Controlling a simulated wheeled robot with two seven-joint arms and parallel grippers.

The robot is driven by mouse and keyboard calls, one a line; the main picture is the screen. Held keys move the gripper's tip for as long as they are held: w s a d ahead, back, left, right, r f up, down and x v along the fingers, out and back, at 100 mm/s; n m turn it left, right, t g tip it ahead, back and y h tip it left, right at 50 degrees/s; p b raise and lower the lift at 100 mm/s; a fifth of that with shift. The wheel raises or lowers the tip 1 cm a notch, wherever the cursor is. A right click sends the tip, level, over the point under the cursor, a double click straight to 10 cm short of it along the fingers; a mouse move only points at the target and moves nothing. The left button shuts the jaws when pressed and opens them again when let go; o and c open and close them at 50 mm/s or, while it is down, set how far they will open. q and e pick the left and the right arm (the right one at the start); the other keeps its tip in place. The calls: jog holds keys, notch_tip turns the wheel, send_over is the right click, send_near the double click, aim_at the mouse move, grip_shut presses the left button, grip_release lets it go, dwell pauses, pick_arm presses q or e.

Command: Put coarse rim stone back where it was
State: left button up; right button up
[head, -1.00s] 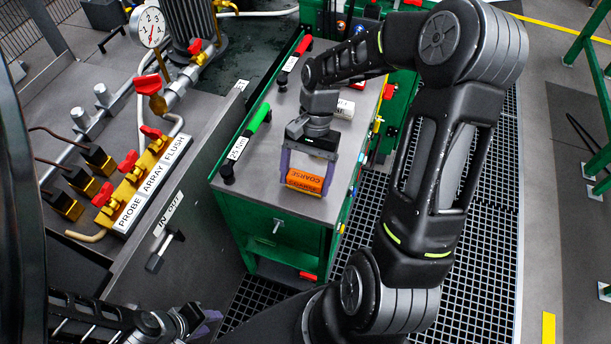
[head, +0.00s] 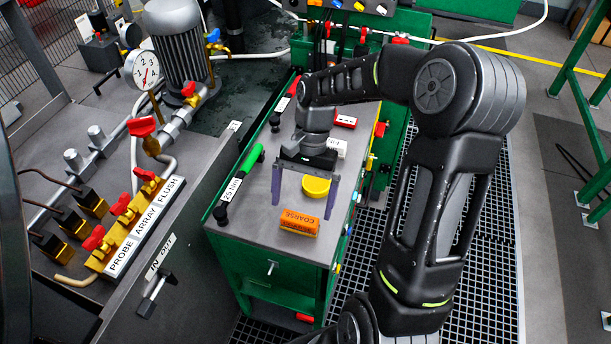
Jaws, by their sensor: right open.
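The coarse rim stone is an orange block (head: 300,222) marked COARSE. It lies flat on the grey top of the green cart (head: 228,244), near the front edge. My right gripper (head: 303,211) is open, its two purple fingers spread wide just behind the stone in the picture and apart from it. A round yellow piece (head: 316,186) shows between the fingers; I cannot tell whether they touch it, and they are not closed on it. My left gripper is out of view.
A green-handled tool labelled 25 Nm (head: 252,158) lies along the cart's left side. A red block (head: 346,121) and a white-labelled piece (head: 338,147) lie behind my right gripper. The pipe bench with gauge (head: 143,69) and valves stands left.

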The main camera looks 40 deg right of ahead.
jog(key=v, duration=0.7)
jog(key=shift+r, duration=0.1)
dwell(0.4)
